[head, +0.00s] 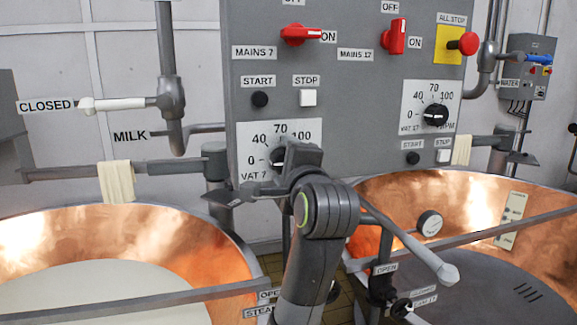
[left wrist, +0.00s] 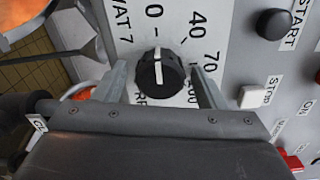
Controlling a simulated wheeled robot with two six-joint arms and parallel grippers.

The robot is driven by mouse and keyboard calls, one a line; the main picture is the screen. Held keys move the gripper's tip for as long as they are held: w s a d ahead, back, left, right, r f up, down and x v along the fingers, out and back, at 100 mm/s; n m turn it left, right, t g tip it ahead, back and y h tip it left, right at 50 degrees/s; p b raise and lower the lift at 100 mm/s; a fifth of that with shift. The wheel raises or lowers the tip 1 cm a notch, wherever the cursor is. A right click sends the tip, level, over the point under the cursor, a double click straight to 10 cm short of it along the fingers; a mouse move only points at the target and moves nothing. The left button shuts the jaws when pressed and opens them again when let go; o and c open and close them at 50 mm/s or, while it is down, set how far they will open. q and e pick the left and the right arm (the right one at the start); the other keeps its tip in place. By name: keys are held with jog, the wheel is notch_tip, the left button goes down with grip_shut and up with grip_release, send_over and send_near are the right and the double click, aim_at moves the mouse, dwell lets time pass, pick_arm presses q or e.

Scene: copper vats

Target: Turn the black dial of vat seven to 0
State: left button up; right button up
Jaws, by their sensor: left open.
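The black dial of vat seven (head: 277,157) sits on a white scale plate (head: 252,140) marked 0, 40, 70 and 100 on the grey panel; my gripper partly covers it in the head view. In the left wrist view the dial (left wrist: 160,71) shows fully, with a white line running up and down the picture. The line's upper end points toward the 0; I cannot tell which end is the pointer. My left gripper (head: 293,160) is open at the dial. In the left wrist view its fingers (left wrist: 160,84) stand either side of the dial with visible gaps. My right gripper is not in view.
Beside the plate are a black START button (head: 260,99) and a white STOP button (head: 308,98). Copper vats (head: 215,250) (head: 385,190) stand on both sides, with grey rails in front.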

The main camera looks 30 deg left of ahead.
pick_arm(q)
jog(key=b+v, duration=1.2)
jog(key=v, duration=0.5)
jog(key=shift+s+b, duration=0.2)
jog(key=shift+b, duration=0.1)
jog(key=shift+d, duration=0.1)
dwell(0.3)
